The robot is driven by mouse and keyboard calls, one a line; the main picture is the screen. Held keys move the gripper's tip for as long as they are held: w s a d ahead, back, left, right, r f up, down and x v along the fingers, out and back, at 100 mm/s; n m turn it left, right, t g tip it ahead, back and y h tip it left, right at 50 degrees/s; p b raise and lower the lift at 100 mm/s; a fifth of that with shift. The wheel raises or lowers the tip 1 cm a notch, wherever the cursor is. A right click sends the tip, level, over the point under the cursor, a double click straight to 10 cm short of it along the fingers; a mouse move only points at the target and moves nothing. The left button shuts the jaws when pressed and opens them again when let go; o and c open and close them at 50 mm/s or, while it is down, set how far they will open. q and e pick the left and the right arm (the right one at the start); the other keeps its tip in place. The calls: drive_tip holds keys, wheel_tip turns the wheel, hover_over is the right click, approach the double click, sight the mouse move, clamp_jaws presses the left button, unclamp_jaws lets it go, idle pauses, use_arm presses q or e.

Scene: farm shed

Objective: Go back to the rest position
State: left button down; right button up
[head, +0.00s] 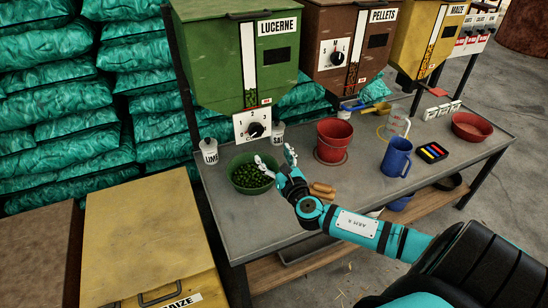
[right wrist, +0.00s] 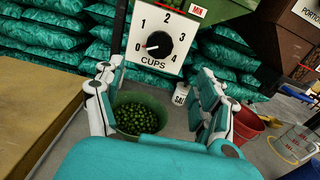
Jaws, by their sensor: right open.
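My right gripper (head: 273,161) is open above the table, in front of the lucerne dispenser (head: 245,55). Its fingers (right wrist: 158,105) spread wide in the right wrist view, with nothing between them. Just beyond them, a green bowl (head: 235,183) full of green pellets stands on the table; the bowl (right wrist: 118,104) lies between the fingers as seen by the wrist camera. The dispenser's dial (right wrist: 159,44) points to 0. My left gripper is in neither view.
The grey table (head: 360,190) holds a red bucket (head: 334,140), a blue jug (head: 397,157), a clear jug (head: 396,126), a red bowl (head: 471,126) and a lime pot (head: 209,151). A yellow maize bin (head: 150,235) stands at the left. Teal sacks (head: 45,100) fill the back.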

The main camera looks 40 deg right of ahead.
idle(0.3)
drive_tip(key=s+a+f+m+g+y, duration=0.2)
drive_tip(key=s+a+f+m+g, duration=0.25)
drive_tip(key=s+a+m, duration=0.45)
drive_tip(key=s+a+f+m+g+y, duration=0.1)
drive_tip(key=s+a+f+m+g, duration=0.3)
drive_tip(key=s+m, duration=0.75)
drive_tip(key=s+a+f+m+g+y, duration=0.2)
drive_tip(key=s+a+m+g, duration=0.45)
drive_tip(key=s+m, duration=0.4)
drive_tip(key=s+d+f+x, duration=0.1)
drive_tip(key=s+x, duration=0.2)
drive_tip(key=x, duration=0.9)
drive_tip(key=s+x, duration=0.2)
drive_tip(key=x, duration=1.1)
drive_tip(key=s+d+f+g, duration=0.1)
drive_tip(key=s+d+f, duration=0.2)
drive_tip(key=s+f, duration=1.3)
drive_tip(key=shift+s+d+h, duration=0.2)
drive_tip(key=shift+s+h, duration=0.1)
drive_tip(key=shift+s, duration=0.55)
